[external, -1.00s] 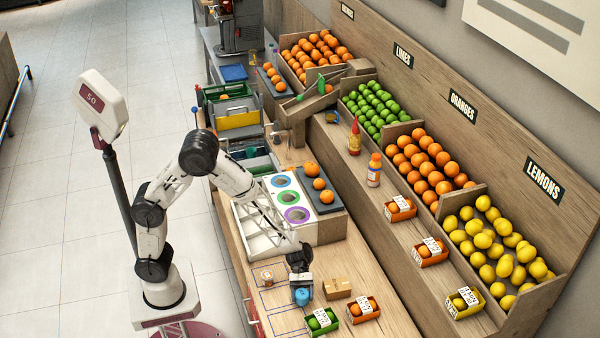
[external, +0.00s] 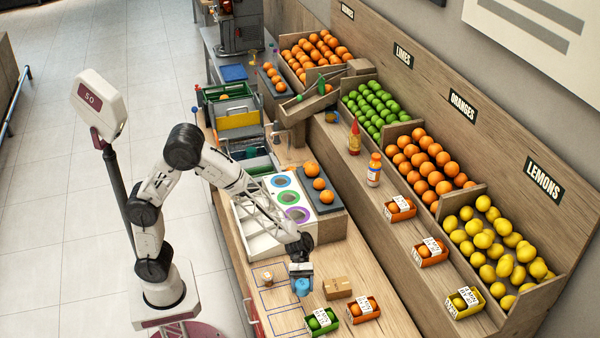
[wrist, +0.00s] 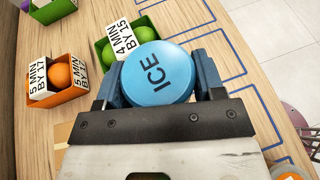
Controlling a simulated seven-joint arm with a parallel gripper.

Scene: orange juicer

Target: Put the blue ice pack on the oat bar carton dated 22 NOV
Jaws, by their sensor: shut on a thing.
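The blue ice pack, a round disc marked ICE, shows in the wrist view (wrist: 158,73) and in the external view (external: 301,288). My gripper (wrist: 160,85) is shut on it, with a finger at each side. In the external view my gripper (external: 301,282) holds it above the wooden counter, left of a small brown cardboard box (external: 338,288). I cannot read a 22 NOV date on anything, so I cannot tell which thing is the oat bar carton. In the wrist view my gripper hides much of the lower part.
A green carton of limes (external: 321,321) and an orange-fruit carton (external: 363,309) stand near the front. A small round jar (external: 267,278) stands left of my gripper. Blue outlined rectangles mark the counter. More fruit cartons (external: 432,252) line the shelf at right.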

